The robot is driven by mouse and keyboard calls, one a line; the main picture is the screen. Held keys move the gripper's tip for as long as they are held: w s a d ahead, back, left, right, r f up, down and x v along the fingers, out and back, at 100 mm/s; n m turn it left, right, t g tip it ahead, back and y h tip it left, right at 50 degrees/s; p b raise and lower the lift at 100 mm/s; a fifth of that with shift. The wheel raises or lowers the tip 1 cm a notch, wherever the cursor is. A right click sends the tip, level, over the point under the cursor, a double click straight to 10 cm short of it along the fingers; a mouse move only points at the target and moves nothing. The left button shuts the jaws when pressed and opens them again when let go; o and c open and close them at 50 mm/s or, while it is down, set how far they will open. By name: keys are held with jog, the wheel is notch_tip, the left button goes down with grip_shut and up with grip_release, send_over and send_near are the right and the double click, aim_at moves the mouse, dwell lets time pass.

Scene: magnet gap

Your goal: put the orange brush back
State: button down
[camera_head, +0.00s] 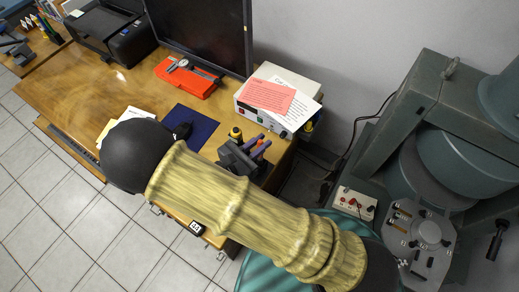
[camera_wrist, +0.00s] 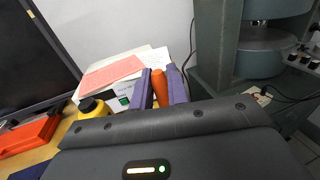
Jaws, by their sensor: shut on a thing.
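My gripper (camera_wrist: 160,82) shows its two purple fingers in the wrist view. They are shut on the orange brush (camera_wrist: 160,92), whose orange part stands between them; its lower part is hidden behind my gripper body. In the head view my gripper (camera_head: 260,146) is over the right end of the wooden desk, in front of the white instrument box. The brush is too small and covered there to make out clearly. I cannot tell whether the brush touches anything besides the fingers.
The white box (camera_head: 245,109) carries papers and a pink sheet (camera_head: 268,96). A yellow-and-black object (camera_head: 235,133) stands close to my gripper. An orange caliper case (camera_head: 187,77), blue mat (camera_head: 190,128) and monitor (camera_head: 205,30) are on the desk (camera_head: 85,85). A large green magnet (camera_head: 380,125) stands right.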

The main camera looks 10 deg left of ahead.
aim_at(259, 159)
jog(key=shift+f, duration=1.85)
jog(key=shift+f, duration=0.2)
jog(key=c, duration=1.4)
grip_release()
jog(key=shift+o, duration=0.2)
jog(key=shift+r, duration=0.1)
jog(key=shift+r, duration=0.15)
jog(key=b+v, duration=0.1)
jog(key=v, duration=1.1)
jog(key=shift+b, duration=0.4)
